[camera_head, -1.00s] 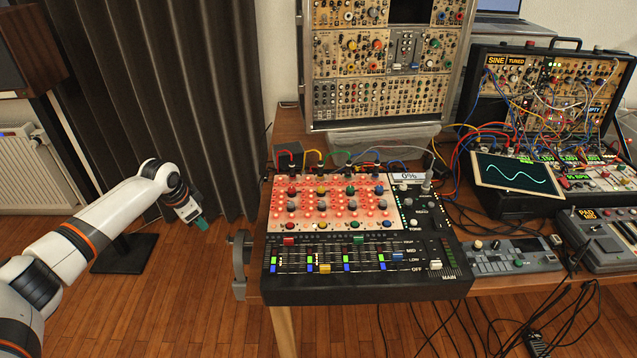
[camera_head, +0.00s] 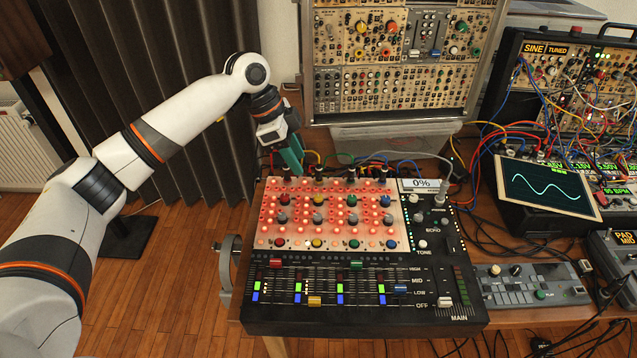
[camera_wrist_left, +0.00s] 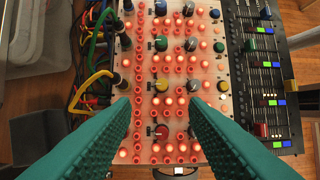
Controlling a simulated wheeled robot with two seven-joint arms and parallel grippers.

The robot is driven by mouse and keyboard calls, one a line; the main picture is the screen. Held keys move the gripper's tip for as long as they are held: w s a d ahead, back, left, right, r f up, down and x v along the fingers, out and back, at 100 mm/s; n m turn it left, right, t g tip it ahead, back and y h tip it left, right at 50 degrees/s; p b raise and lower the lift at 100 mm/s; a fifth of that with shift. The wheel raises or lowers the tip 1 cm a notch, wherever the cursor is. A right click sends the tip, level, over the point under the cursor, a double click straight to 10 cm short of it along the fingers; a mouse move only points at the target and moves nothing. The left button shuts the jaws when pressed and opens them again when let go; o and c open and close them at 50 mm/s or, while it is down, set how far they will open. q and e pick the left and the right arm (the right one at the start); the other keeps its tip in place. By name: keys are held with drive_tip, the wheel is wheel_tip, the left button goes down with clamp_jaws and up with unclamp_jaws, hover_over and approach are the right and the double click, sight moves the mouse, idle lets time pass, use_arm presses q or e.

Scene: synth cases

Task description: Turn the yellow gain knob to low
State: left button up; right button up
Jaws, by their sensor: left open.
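The mixer panel is lit red. A yellow knob (camera_head: 317,200) is in its back row, between a red knob (camera_head: 284,200) and a green knob (camera_head: 352,200). In the left wrist view the yellow knob (camera_wrist_left: 159,86) is just past the fingertips, midway between them. A second, smaller yellow knob (camera_head: 317,243) is in the front row; no gain label is readable. My left gripper (camera_head: 290,166) is open and empty, its teal fingers above the panel's back left corner. In the wrist view the red knob (camera_wrist_left: 162,131) shows between the fingers. My right gripper is out of view.
Cables in plugs (camera_head: 318,172) stand along the mixer's back edge, close to the fingers. The mixer's display (camera_head: 421,184) reads 0%. Faders (camera_head: 340,285) fill the front. A modular rack (camera_head: 390,85) stands behind; a screen (camera_head: 545,187) is at right.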

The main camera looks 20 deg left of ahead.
use_arm(q)
approach(317, 197)
drive_tip(key=shift+x, duration=1.25)
drive_tip(key=x, duration=0.4)
drive_tip(key=shift+d+f, duration=0.15)
drive_tip(key=shift+x, duration=0.85)
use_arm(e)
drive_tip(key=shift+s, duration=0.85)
use_arm(q)
clamp_jaws()
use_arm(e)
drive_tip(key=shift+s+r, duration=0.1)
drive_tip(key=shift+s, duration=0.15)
